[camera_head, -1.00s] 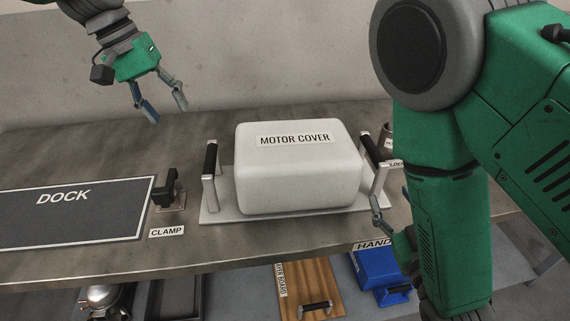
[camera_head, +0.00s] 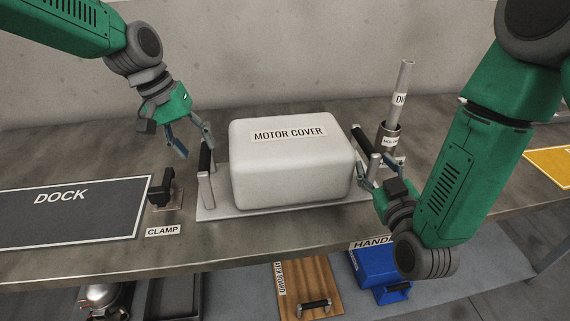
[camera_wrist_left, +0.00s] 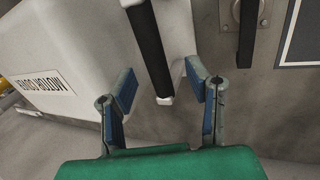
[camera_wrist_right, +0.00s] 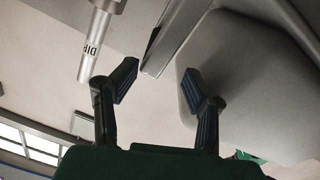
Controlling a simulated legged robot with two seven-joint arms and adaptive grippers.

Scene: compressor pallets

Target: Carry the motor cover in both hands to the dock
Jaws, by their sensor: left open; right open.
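The white motor cover (camera_head: 290,170) sits on a flat base plate on the bench, with an upright black-gripped handle at each end. My left gripper (camera_head: 192,146) is open, just behind and left of the left handle (camera_head: 206,172). In the left wrist view the handle's black bar (camera_wrist_left: 150,50) lies ahead, between the open fingers (camera_wrist_left: 165,92). My right gripper (camera_head: 375,184) is open beside the right handle (camera_head: 362,143); its fingertips are partly hidden by its own body. The right wrist view shows its fingers apart (camera_wrist_right: 165,88) with a handle post ahead. The dock (camera_head: 65,212) is a dark marked rectangle at the left.
A black clamp (camera_head: 163,188) stands between the dock and the cover. A blue box (camera_head: 378,268) and a wooden board (camera_head: 306,285) lie below the bench front. The dock surface is clear.

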